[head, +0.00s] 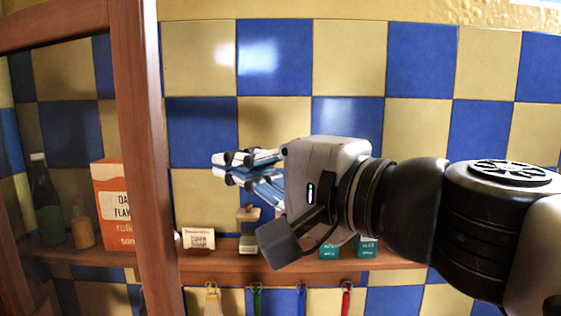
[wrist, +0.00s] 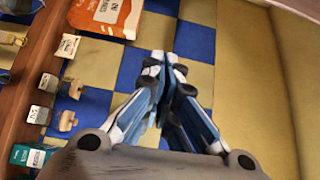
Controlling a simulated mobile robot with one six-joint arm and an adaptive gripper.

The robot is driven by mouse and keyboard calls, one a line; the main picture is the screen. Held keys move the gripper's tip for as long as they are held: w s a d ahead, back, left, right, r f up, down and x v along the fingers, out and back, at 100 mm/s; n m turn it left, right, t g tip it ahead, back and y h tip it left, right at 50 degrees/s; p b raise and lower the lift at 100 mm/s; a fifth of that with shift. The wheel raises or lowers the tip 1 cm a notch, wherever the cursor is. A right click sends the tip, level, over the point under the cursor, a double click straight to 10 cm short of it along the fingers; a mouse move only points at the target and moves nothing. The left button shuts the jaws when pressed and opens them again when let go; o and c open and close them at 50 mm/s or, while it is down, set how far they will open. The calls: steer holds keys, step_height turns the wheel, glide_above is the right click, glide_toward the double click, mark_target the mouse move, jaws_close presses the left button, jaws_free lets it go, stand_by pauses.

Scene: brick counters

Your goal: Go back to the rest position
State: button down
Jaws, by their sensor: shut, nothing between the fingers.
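My gripper (head: 248,168) is in front of the blue and yellow tiled wall, above the wooden shelf (head: 225,267), and points left in the head view. Its fingers are shut with nothing between them. In the wrist view the fingertips of my gripper (wrist: 162,62) meet in front of the tiles. My arm reaches in from the right side of the head view.
A brown wooden frame post (head: 150,150) stands left of my gripper. Behind it are an orange and white box (head: 111,205) and a dark bottle (head: 46,205). Small labelled boxes (head: 199,239) and teal boxes (head: 367,246) stand on the shelf. Several utensils hang below.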

steer(key=v, duration=0.5)
steer(key=s+d+f+n+g+h+b, duration=0.2)
steer(key=f+h+b, duration=0.15)
steer(key=f, duration=1.15)
steer(key=s+d+f+n+g+h+b, duration=0.1)
steer(key=s+d+f+g+h+b, duration=0.3)
steer(key=f, duration=1.2)
steer(key=s+d+f+n+h+b, duration=0.2)
steer(key=d+f+h+b, duration=0.1)
steer(key=f, duration=0.7)
steer(key=s+d+f+n+h+b, duration=0.2)
steer(key=d+f+b, duration=0.3)
steer(key=d+f, duration=0.3)
step_height(320, 180, down, 3)
steer(key=shift+s+f+n+g+h+b, duration=0.1)
steer(key=shift+s+n+g+h+b, duration=0.3)
steer(key=shift+h, duration=0.35)
